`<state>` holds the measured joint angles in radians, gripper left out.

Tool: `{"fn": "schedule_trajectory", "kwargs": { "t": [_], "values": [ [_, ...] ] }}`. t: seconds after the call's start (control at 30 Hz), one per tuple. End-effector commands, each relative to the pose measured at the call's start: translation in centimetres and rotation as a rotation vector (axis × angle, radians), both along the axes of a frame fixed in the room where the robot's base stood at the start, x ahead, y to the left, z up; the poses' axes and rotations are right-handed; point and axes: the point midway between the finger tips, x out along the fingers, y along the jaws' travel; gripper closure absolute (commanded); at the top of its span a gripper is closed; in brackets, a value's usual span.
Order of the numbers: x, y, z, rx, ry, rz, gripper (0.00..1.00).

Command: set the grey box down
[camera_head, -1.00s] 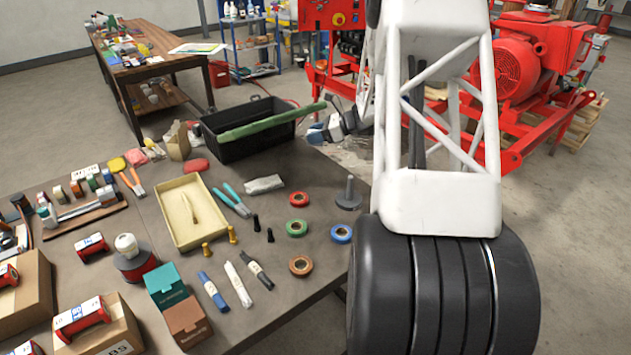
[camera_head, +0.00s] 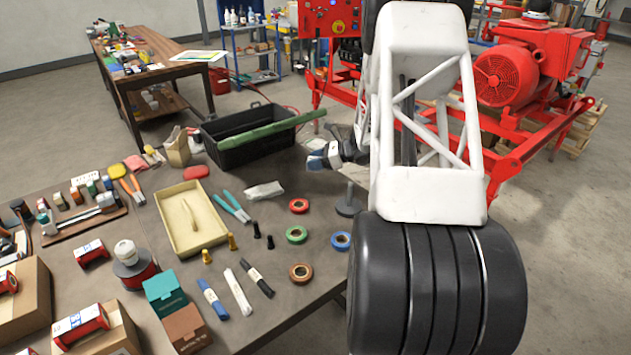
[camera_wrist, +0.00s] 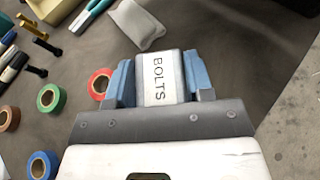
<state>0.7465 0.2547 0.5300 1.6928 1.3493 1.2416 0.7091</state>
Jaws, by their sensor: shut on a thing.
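The grey box (camera_wrist: 160,78), with a white face that reads BOLTS, sits between the blue fingers of my gripper (camera_wrist: 158,82) in the wrist view. The fingers are shut on its two sides. In the head view my gripper (camera_head: 320,160) is at the far right part of the table (camera_head: 225,325), right of the black bin. The box is mostly hidden there by the fingers and wrist. I cannot tell whether its underside touches the table.
A crumpled grey-white cloth (camera_head: 264,190) lies close by on the left. Red (camera_head: 299,206), green (camera_head: 296,235) and blue (camera_head: 340,241) tape rolls lie nearer. The black bin (camera_head: 240,153) stands behind. A dark round-based stand (camera_head: 347,208) is near the right edge.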

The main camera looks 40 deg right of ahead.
Motion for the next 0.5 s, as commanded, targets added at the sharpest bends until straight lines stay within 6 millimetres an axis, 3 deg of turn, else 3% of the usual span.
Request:
{"fn": "schedule_trajectory", "kwargs": {
  "t": [0.23, 0.5],
  "values": [
    [0.0, 0.0, -3.2, 0.001, 0.000, -0.001, 0.79],
    [0.0, 0.0, -3.8, -0.001, -0.001, -0.001, 0.79]
  ]
}}
